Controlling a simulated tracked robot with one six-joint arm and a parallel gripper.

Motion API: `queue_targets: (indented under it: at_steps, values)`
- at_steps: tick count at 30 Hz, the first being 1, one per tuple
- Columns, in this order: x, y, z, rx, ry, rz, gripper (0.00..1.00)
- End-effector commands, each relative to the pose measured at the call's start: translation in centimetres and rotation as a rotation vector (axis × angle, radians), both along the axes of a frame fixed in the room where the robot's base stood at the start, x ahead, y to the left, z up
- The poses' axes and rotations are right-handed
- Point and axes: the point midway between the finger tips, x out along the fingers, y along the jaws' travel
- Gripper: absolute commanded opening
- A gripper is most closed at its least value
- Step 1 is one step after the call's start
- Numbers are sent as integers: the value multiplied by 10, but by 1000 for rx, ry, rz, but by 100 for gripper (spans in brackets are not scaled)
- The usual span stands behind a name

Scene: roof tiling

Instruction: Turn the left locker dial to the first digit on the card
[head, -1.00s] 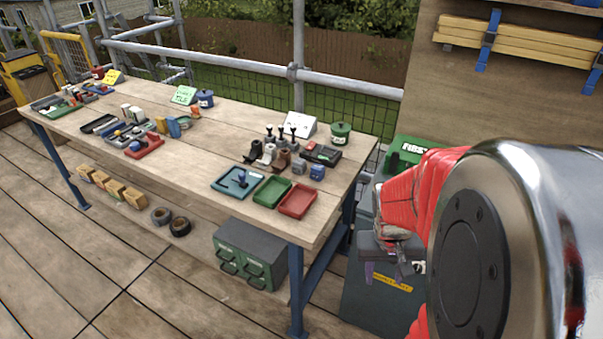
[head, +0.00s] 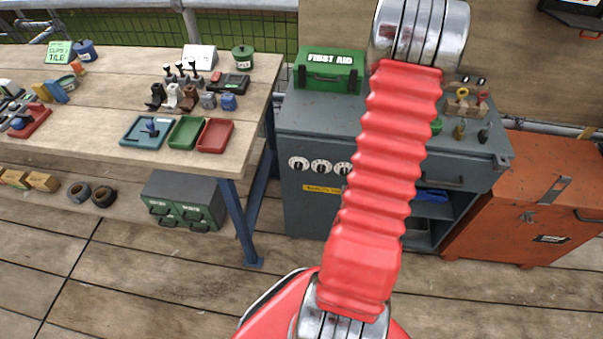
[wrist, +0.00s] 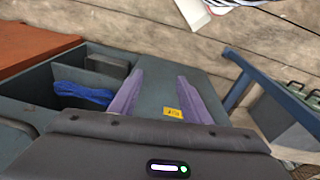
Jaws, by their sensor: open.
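Three white dials sit in a row on the front of the grey locker cabinet (head: 300,205): the left dial (head: 299,163), the middle dial (head: 320,166) and the right dial (head: 343,168), which is close to my red arm. Their marks are too small to read. A yellow label (head: 322,189) is below them and also shows in the wrist view (wrist: 172,112). My gripper (wrist: 160,78) has two purple fingers, apart and empty, over the cabinet front. My gripper is not visible in the head view. The dials are not visible in the wrist view. I cannot identify the card with the digits.
A green first aid box (head: 329,71) stands on the cabinet top. An orange cabinet (head: 530,200) is to the right. The workbench (head: 110,78) with trays and a white sign (head: 199,57) is to the left. A blue item (wrist: 84,94) lies in the cabinet's open shelf.

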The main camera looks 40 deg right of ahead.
Motion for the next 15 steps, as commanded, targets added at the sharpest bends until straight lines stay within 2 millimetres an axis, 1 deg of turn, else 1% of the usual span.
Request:
queue_targets:
  at_steps: [1, 6, 10, 15]
  values:
    - [-6, -1, -14, 8, -17, -19, 43]
    - [-9, -2, -53, 30, -116, -66, 43]
    - [-8, 1, -79, 49, -209, -109, 43]
    - [2, 10, -106, 82, -367, -171, 43]
